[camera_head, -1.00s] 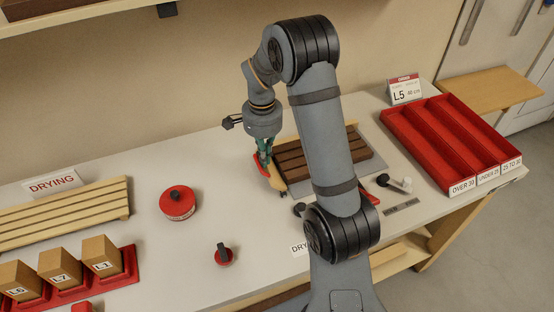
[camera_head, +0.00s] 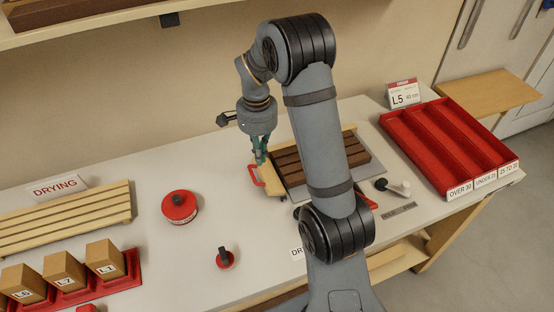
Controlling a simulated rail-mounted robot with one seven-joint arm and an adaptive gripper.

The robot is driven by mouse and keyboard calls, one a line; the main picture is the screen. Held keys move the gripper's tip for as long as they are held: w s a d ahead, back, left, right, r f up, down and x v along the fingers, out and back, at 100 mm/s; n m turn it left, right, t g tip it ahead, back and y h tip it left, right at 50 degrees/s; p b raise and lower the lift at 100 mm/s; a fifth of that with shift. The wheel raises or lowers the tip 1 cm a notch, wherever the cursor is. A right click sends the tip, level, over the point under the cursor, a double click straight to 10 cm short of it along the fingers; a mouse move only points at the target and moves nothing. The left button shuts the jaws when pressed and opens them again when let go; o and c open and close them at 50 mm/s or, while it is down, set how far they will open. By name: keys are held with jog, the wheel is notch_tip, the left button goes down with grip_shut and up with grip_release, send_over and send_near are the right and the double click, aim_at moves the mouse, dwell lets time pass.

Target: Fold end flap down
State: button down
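A dark brown slatted board (camera_head: 291,165) lies on a grey base plate at the back middle of the bench, partly hidden behind my arm. At its left end is a light wooden end flap (camera_head: 270,186) with a red handle (camera_head: 255,178) on its left side. The flap's exact angle is hard to judge. My gripper (camera_head: 261,160), with green fingers, points down just above the flap and handle. Its fingertips are small and overlap the handle's far end, so I cannot tell whether they touch it or how far they are open.
A red three-lane tray (camera_head: 452,138) stands at the right, near an L5 sign (camera_head: 404,95). A small black-and-white lever (camera_head: 393,186) sits right of my arm.

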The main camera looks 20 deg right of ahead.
notch_tip(320, 180, up, 9)
jog(key=p, duration=0.6)
jog(key=shift+f, duration=0.15)
jog(key=b, duration=0.9)
send_near(262, 173)
jog(key=f, duration=0.5)
jog(key=shift+a+f, duration=0.2)
jog(key=shift+f, duration=0.05)
jog(key=shift+r, duration=0.1)
jog(key=shift+f+b, duration=0.45)
jog(key=shift+b, duration=0.05)
jog(key=shift+d+f, duration=0.2)
jog(key=shift+d+r+p, duration=0.8)
jog(key=shift+p, duration=0.3)
jog(key=d, duration=0.4)
jog(key=d+p, duration=0.1)
jog(key=d, duration=0.1)
jog(key=shift+s+d+f, duration=0.25)
